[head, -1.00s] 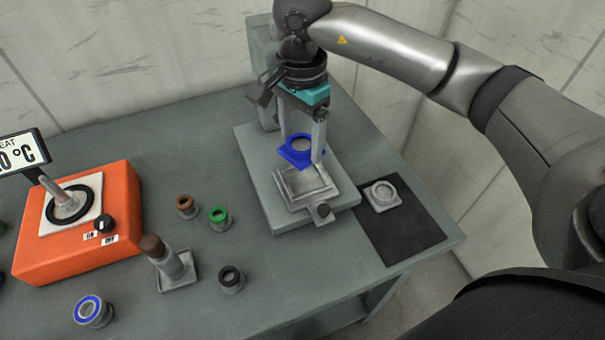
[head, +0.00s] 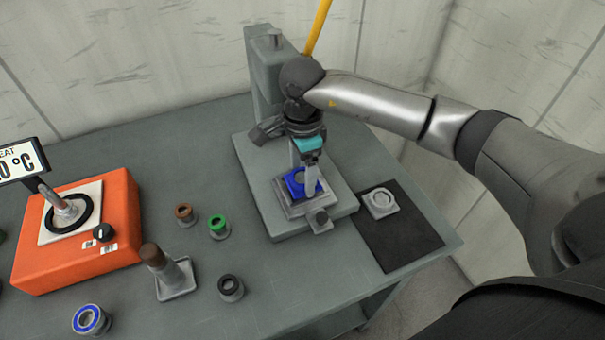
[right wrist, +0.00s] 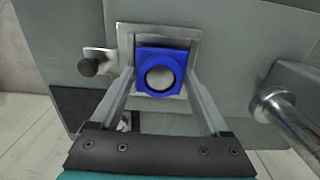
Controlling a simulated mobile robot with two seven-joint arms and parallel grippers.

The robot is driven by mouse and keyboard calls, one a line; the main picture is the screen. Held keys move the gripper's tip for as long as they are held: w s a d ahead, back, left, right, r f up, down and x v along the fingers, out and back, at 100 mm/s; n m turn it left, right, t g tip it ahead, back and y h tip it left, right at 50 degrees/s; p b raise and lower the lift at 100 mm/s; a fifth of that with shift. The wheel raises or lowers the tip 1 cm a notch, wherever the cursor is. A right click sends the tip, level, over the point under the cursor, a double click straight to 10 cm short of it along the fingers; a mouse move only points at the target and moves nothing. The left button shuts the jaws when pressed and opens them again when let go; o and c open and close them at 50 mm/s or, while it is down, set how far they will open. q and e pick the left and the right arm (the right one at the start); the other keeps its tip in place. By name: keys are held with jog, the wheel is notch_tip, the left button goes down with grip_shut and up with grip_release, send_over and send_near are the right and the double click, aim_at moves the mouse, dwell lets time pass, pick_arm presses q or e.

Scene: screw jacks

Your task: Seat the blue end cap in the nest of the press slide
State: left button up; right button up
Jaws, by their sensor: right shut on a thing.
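The blue end cap (head: 296,184) is a square plate with a round opening. My right gripper (head: 305,183) is shut on it from above, with one finger at each side. In the right wrist view the blue end cap (right wrist: 160,73) sits between the fingertips (right wrist: 160,85). It is over the square metal nest of the press slide (head: 288,209) and looks slightly turned against the frame of the nest (right wrist: 125,40). I cannot tell whether it rests on the floor of the nest or is just above it. My left gripper is not in view.
The press column (head: 267,80) stands behind my right gripper, and its yellow lever (head: 318,28) rises at the top. A pale square part (head: 380,202) lies on the dark mat (head: 405,240). The orange heater (head: 75,235) and several ringed parts stand to the left.

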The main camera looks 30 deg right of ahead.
aim_at(302, 177)
jog(key=shift+f, duration=0.5)
jog(key=shift+f+b, duration=0.3)
jog(key=shift+b, duration=0.05)
jog(key=shift+s+f+b, duration=0.25)
jog(key=shift+f+b, duration=0.05)
jog(key=shift+f, duration=0.15)
jog(key=o, duration=1.6)
jog(key=shift+a, duration=0.1)
jog(key=shift+r+p, duration=0.3)
jog(key=shift+p, duration=0.15)
jog(key=r, duration=1.3)
jog(key=shift+w+p, duration=0.25)
jog(key=shift+p, duration=0.15)
